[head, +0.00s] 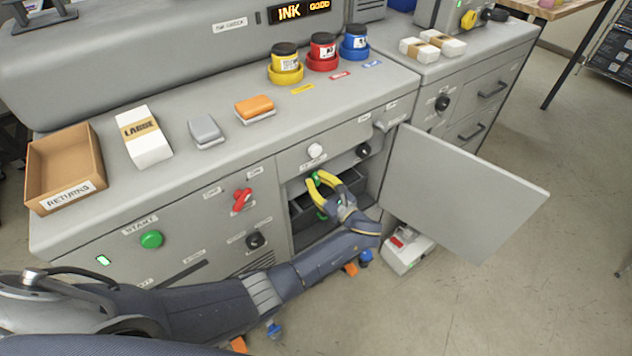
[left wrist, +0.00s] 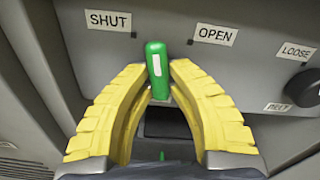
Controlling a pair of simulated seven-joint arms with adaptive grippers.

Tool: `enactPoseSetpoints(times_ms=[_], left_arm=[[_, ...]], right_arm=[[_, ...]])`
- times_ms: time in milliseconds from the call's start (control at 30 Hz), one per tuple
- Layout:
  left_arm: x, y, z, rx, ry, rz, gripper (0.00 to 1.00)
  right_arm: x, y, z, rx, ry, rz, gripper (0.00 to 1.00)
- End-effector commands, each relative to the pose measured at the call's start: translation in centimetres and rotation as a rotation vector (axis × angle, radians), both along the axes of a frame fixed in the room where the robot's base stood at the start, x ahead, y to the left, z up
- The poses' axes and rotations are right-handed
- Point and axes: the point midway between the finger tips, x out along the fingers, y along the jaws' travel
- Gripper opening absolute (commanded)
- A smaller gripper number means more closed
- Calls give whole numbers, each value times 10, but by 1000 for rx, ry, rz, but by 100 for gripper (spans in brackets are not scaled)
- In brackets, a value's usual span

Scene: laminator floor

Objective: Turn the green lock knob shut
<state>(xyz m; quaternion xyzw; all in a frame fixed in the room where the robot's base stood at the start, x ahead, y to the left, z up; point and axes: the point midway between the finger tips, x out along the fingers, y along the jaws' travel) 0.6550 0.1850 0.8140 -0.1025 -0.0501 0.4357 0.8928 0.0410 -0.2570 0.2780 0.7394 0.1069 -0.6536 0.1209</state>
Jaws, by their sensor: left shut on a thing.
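The green lock knob (left wrist: 155,68) stands nearly upright in the left wrist view, between the SHUT label (left wrist: 109,20) and the OPEN label (left wrist: 215,35), its top leaning slightly towards SHUT. My left gripper (head: 321,178) has its yellow fingers closed on the knob from both sides. In the head view the knob (head: 315,176) shows only as a small green patch, partly hidden by the fingers, inside the opened cabinet bay. My right gripper is in neither view.
A grey door (head: 465,190) hangs open to the right of the bay. A black knob (left wrist: 305,88) sits to the right near the LOOSE label. A red switch (head: 242,198) and a green start button (head: 151,239) are on the left panel. Ink jars stand on the counter above.

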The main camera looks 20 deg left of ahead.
Motion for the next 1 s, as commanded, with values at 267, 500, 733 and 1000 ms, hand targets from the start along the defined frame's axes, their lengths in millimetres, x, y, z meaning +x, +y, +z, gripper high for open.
enactPoseSetpoints(times_ms=[267,500,733,1000], left_arm=[[2,-1,1,-153,-194,2,0],[3,-2,2,-255,-326,2,0],[4,-2,3,-318,-408,2,0],[5,-3,3,-349,-447,1,0]], right_arm=[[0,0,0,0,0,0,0],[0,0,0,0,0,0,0],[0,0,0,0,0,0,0],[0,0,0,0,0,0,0]])
